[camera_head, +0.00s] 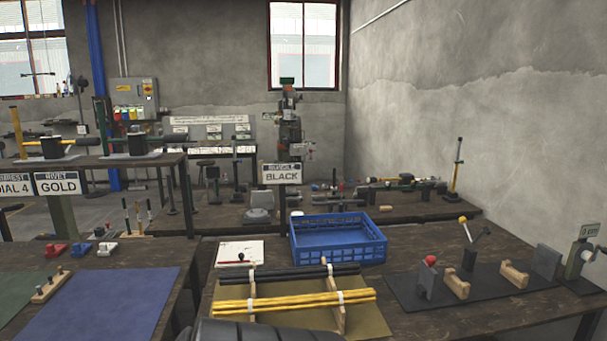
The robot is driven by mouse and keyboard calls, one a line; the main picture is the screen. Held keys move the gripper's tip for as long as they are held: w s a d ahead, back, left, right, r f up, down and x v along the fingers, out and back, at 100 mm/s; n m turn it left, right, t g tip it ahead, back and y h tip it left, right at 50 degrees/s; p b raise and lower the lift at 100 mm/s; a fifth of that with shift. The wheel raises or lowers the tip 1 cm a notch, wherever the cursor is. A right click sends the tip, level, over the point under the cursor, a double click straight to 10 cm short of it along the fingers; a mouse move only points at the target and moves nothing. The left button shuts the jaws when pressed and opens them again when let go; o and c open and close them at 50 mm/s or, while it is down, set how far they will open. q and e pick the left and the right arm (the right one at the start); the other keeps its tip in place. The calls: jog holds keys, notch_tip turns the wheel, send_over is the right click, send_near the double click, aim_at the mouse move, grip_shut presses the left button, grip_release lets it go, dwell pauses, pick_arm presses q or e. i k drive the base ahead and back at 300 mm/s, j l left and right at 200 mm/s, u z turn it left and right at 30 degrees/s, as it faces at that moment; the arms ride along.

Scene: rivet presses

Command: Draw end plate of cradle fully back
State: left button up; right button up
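On the right of the workbench, a cradle with two notched wooden blocks (457,285) stands on a black base (485,290). A grey upright plate (425,281) with a red knob (430,260) stands at its left end. Another grey upright plate (547,262) stands at its right end. A lever with a yellow knob (463,220) rises behind the blocks. No rod lies across the blocks. The view does not show how far either plate can slide. Neither of my grippers is in view.
A blue crate (338,252) stands behind the cradle to the left. Yellow rods (295,301) and black rods (290,274) lie on a wooden rack at front centre. A white sheet (239,253) lies left of the crate.

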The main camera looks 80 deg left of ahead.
aim_at(426, 286)
jog(key=u, duration=0.5)
jog(key=i+u, duration=0.1)
jog(key=u, duration=0.35)
jog(key=i+u, duration=0.1)
jog(key=u, duration=0.9)
jog(key=i+l+u, duration=0.1)
jog(key=u, duration=0.85)
jog(key=i+l, duration=0.05)
